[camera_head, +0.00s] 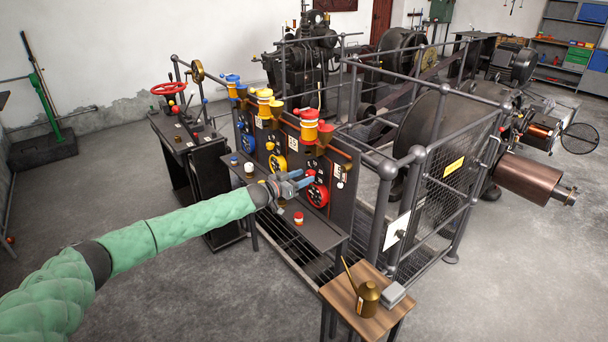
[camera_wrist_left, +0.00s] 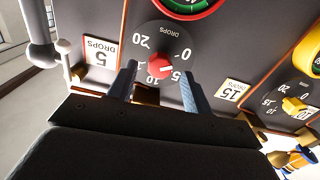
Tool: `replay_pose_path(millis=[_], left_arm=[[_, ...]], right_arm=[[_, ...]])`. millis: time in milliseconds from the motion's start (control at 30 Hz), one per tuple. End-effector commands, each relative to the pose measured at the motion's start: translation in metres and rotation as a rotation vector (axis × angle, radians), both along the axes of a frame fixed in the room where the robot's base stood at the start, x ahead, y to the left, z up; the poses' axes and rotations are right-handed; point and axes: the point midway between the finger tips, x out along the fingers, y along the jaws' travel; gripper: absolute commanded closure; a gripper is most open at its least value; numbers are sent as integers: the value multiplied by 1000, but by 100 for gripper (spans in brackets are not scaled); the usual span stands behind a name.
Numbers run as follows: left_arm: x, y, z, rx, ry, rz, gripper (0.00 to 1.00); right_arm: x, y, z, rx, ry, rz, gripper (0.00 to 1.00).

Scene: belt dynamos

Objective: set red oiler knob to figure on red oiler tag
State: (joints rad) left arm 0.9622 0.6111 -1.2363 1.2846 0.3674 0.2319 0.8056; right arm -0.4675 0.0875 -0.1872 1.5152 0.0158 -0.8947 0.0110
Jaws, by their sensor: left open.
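The red oiler knob (camera_wrist_left: 161,67) sits on a dark round dial marked DROPS, upside down in the left wrist view. Its pointer seems to face the side of figure 5; I cannot read it exactly. A pale tag reading 5 DROPS (camera_wrist_left: 101,53) is left of this dial, and a tag reading 15 (camera_wrist_left: 230,90) is right of it, toward the yellow knob (camera_wrist_left: 295,106). My left gripper (camera_wrist_left: 158,69) is open, its fingers on either side of the red knob with gaps. In the head view my left gripper (camera_head: 304,179) is at the panel, hiding the knob. My right gripper is not in view.
A red-rimmed round gauge (camera_wrist_left: 184,6) is beside the dial. A narrow shelf (camera_head: 312,233) with small jars runs below the panel. A wooden stand (camera_head: 340,297) with a brass oil can (camera_head: 367,299) is at the front. A railing (camera_head: 388,205) stands right of the panel.

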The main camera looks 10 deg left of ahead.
Motion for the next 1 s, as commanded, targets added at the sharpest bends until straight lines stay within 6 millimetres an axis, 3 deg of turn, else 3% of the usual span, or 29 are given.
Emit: replay_pose_path(millis=[467,700,1000], left_arm=[[8,-8,0,1,-1,0,50],[8,-8,0,1,-1,0,95],[8,-8,-1,22,-22,1,94]], right_arm=[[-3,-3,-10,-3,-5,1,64],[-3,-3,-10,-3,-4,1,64],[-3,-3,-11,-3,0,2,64]])
